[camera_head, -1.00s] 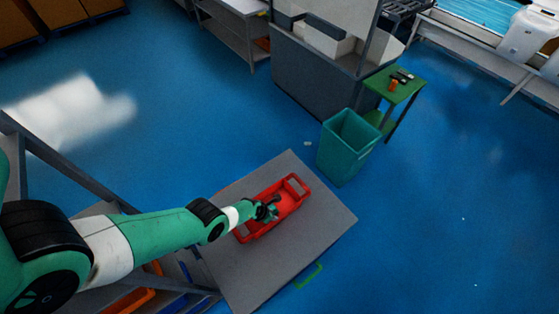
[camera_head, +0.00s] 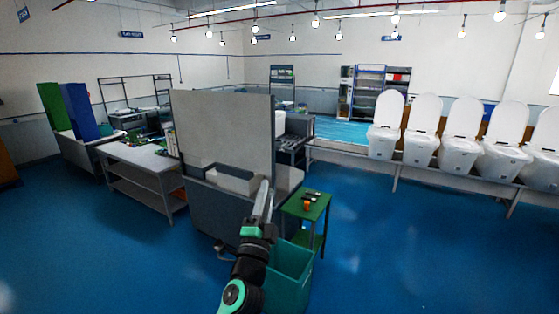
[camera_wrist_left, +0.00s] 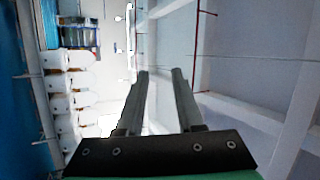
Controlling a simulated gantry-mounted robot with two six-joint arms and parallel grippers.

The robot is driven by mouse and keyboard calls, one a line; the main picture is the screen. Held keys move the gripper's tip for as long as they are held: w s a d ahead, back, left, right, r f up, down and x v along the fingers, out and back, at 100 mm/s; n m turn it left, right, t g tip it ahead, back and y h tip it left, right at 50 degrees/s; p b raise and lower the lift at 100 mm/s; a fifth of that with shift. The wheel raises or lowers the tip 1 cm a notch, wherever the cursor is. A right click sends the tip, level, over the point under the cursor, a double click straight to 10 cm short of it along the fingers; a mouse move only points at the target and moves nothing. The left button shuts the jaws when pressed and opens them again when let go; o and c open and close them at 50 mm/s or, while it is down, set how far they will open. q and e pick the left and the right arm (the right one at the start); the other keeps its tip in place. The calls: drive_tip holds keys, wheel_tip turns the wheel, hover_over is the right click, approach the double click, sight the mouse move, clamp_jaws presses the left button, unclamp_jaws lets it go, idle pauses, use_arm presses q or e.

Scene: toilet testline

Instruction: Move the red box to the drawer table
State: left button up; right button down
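The red box is not in view in either current picture. My left gripper (camera_head: 263,190) points up and away near the middle of the head view, in front of a grey workstation. In the left wrist view its two fingers (camera_wrist_left: 160,72) stand apart with nothing between them. A grey table with a lower shelf (camera_head: 145,158) stands left of the workstation. I cannot tell which table is the drawer table. My right gripper is not in view.
The grey workstation (camera_head: 222,120) has a tall panel. A green side table (camera_head: 306,207) holds small items, and a teal bin (camera_head: 290,268) stands close by my arm. Toilets (camera_head: 462,135) line a bench at right. Blue floor (camera_head: 400,250) is clear at right and left.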

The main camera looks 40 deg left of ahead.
use_arm(q)
drive_tip(key=s+d+r+n+t+h, duration=0.4)
drive_tip(key=s+d+r+h, duration=0.3)
drive_tip(key=r, duration=0.5)
drive_tip(key=s+d+r+n+t+h, duration=0.3)
drive_tip(key=s+d+r+h, duration=0.4)
drive_tip(key=s+d+r, duration=0.5)
drive_tip(key=shift+d+n+t, duration=0.4)
drive_tip(key=shift+d, duration=0.75)
drive_tip(key=shift+o, duration=0.3)
drive_tip(key=shift+r, duration=0.1)
